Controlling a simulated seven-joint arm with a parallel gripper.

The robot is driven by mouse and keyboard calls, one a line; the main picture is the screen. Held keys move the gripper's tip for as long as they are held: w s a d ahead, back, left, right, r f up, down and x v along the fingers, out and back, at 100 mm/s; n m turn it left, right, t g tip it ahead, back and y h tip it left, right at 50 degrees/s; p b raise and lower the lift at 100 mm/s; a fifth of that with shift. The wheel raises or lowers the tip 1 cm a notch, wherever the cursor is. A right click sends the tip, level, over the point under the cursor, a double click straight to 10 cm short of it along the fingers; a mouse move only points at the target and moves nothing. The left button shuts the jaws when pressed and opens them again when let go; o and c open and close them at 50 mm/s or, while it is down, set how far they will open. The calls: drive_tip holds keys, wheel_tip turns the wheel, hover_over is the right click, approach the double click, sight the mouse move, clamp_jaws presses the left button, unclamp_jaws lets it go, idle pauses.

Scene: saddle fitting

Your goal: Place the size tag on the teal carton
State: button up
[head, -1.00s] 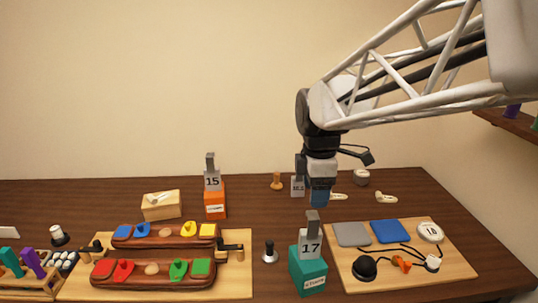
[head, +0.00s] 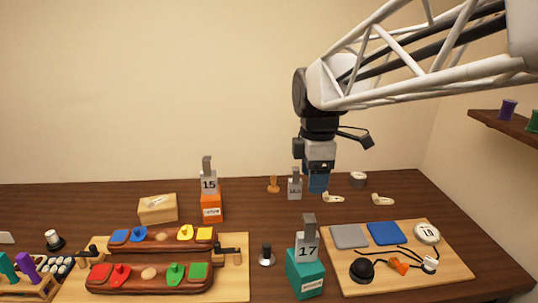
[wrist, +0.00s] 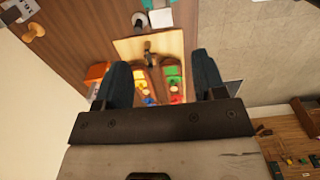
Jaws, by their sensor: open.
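A grey size tag marked 17 (head: 308,247) with an upright handle stands on the teal carton (head: 305,276) at the front centre. Another grey tag marked 15 (head: 208,184) stands on the orange carton (head: 211,208) further back. A third grey tag (head: 295,188), its number too small to read, stands at the back of the table. My gripper (head: 318,184) is just right of this third tag in the head view, with blue fingers pointing down. In the wrist view the two fingers of my gripper (wrist: 162,82) are apart with nothing held between them.
A wooden board (head: 437,260) with grey and blue pads, a round dial and dark cords lies at the right. A wooden tray (head: 150,284) with coloured pieces is front left. A small orange peg (head: 273,184) and pale pieces (head: 333,198) are near my gripper.

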drive_tip(key=shift+s, duration=0.1)
drive_tip(key=s+d+f+m+t, duration=0.1)
drive_tip(key=s+f+m, duration=0.3)
drive_tip(key=s+m, duration=0.5)
drive_tip(key=s+d+f+m+t, duration=0.1)
drive_tip(key=s+d+f+m, duration=0.2)
drive_tip(key=s+m, duration=0.6)
drive_tip(key=shift+s+d+f+t, duration=0.2)
drive_tip(key=shift+s+f+t, duration=0.15)
drive_tip(key=shift+f, duration=0.3)
